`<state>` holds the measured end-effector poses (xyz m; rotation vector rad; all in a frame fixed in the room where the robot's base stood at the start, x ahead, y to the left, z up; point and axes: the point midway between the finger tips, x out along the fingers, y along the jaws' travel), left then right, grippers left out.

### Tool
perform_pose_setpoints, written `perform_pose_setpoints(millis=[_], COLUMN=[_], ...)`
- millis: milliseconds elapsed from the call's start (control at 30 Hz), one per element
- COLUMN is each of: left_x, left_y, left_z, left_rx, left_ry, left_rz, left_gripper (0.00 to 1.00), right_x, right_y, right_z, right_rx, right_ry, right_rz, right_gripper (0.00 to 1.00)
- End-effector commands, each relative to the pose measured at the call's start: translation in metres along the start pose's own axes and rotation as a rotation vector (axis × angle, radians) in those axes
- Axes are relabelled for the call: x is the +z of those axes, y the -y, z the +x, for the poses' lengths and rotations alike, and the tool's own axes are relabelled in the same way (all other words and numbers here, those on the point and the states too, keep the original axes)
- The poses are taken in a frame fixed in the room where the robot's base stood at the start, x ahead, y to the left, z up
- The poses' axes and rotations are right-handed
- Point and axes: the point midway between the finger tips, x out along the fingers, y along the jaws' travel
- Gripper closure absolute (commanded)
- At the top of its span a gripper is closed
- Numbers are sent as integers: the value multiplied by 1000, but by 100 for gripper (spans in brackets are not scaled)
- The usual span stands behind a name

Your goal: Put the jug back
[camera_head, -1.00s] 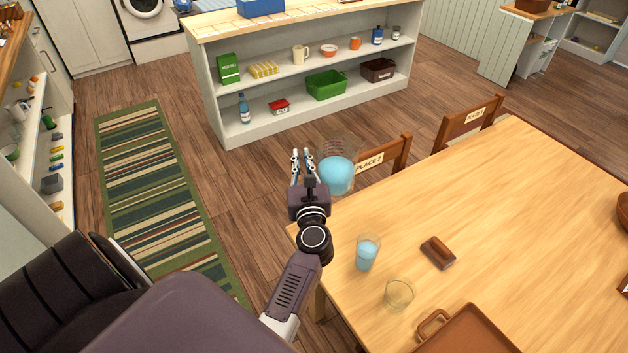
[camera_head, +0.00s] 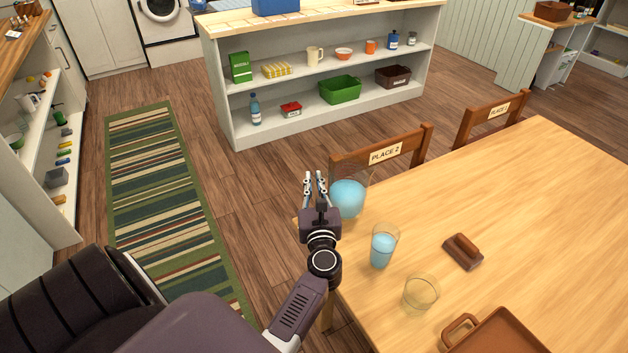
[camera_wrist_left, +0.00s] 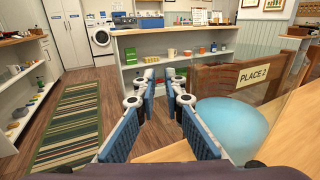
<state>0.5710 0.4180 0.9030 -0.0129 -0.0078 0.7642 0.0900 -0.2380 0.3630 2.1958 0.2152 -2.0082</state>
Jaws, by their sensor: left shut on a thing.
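The jug (camera_head: 347,198) is clear glass with blue liquid in it. It is upright at the table's near-left corner, in front of the chair marked PLACE 2. My left gripper (camera_head: 315,178) is at the jug's left side and shut on it. In the left wrist view the jug (camera_wrist_left: 235,128) fills the lower right, beside the right finger of my left gripper (camera_wrist_left: 163,80). A handle between the fingers is hard to make out. I cannot tell whether the jug's base touches the table. My right gripper is out of view.
On the table (camera_head: 540,220) stand a glass of blue liquid (camera_head: 383,248), an empty glass (camera_head: 421,294), a brown block-like item (camera_head: 463,252) and a brown tray (camera_head: 500,335). A chair (camera_head: 345,162) stands behind the jug. A shelf unit (camera_head: 225,110) stands beyond open floor.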

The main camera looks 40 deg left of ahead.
Motion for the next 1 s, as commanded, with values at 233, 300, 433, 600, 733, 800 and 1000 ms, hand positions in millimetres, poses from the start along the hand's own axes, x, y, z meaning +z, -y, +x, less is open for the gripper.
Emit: perform_pose_setpoints(millis=[233,300,433,600,733,800,1000], left_x=[-17,-26,-38,-37,-37,-39,-44], left_y=[0,0,0,0,0,0,0], left_z=[1,1,1,1,1,1,0], left_rx=[-1,-2,-2,-1,-1,-1,-1], left_ry=[8,8,8,8,8,8,0], left_rz=[-5,-5,-5,-6,-6,-6,0], left_gripper=[100,100,100,100,100,100,76], right_x=[1,2,2,2,2,2,2], right_y=[1,1,2,3,4,5,5], right_z=[19,27,37,36,36,38,38], right_rx=[0,-1,-1,-3,-4,-5,-5], right_ry=[-1,-1,-1,-2,-2,-3,-3], right_rz=[-1,-1,-2,-2,-2,-2,-2], right_gripper=[36,36,36,36,36,36,36])
